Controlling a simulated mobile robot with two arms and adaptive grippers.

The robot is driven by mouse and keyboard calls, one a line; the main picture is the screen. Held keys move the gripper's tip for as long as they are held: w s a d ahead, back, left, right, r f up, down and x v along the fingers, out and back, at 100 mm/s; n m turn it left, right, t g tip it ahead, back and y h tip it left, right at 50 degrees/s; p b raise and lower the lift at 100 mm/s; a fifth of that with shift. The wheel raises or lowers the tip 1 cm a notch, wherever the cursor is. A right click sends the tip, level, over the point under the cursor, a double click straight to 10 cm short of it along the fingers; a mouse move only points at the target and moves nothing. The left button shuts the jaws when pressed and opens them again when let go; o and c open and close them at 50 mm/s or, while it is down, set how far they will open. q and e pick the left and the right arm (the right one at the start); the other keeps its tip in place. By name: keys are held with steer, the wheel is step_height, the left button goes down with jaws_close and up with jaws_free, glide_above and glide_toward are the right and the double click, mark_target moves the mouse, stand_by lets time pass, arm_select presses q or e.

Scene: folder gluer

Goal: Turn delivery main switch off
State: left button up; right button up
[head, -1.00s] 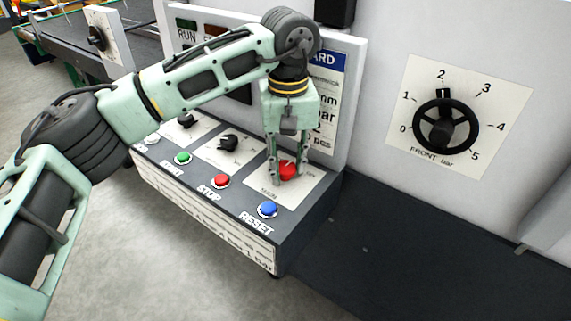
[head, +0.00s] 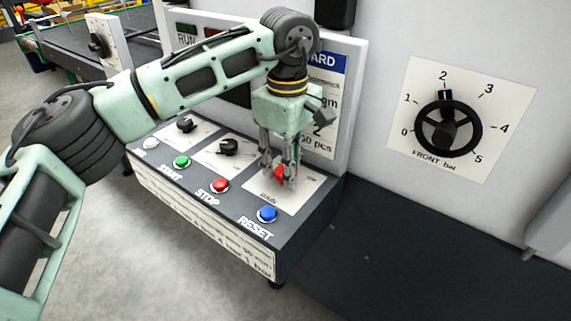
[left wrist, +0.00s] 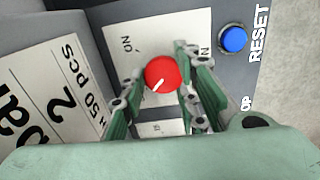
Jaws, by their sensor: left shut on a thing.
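The delivery main switch is a red rotary knob (head: 280,176) on a white plate at the right end of the sloping control box. It shows in the left wrist view (left wrist: 160,74) with a white pointer line slanting to the lower left of that picture. My left gripper (head: 278,173) points down at the knob and is shut on it. In the left wrist view one finger stands on each side of the knob. An ON label (left wrist: 126,44) is at the plate's upper left there; another label near my gripper is too covered to read. My right gripper is not in view.
Blue RESET (head: 267,214), red STOP (head: 219,185) and green START (head: 181,161) buttons line the box's front edge close by. Two black selectors stand left of the knob, one of them here (head: 228,147). A FRONT bar handwheel (head: 448,129) is on the wall at right.

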arm_select(q)
steer(key=shift+w+d+r+n, duration=0.1)
steer(key=shift+w+r+n, duration=0.15)
steer(key=shift+r+n, duration=0.15)
steer(key=o, duration=0.9)
steer(key=shift+f, duration=0.1)
steer(key=shift+c, duration=0.2)
steer(key=shift+o, duration=0.5)
steer(key=shift+w+d+f, duration=0.1)
steer(key=shift+d+f, duration=0.05)
step_height(320, 180, up, 12)
steer(key=shift+f, duration=0.15)
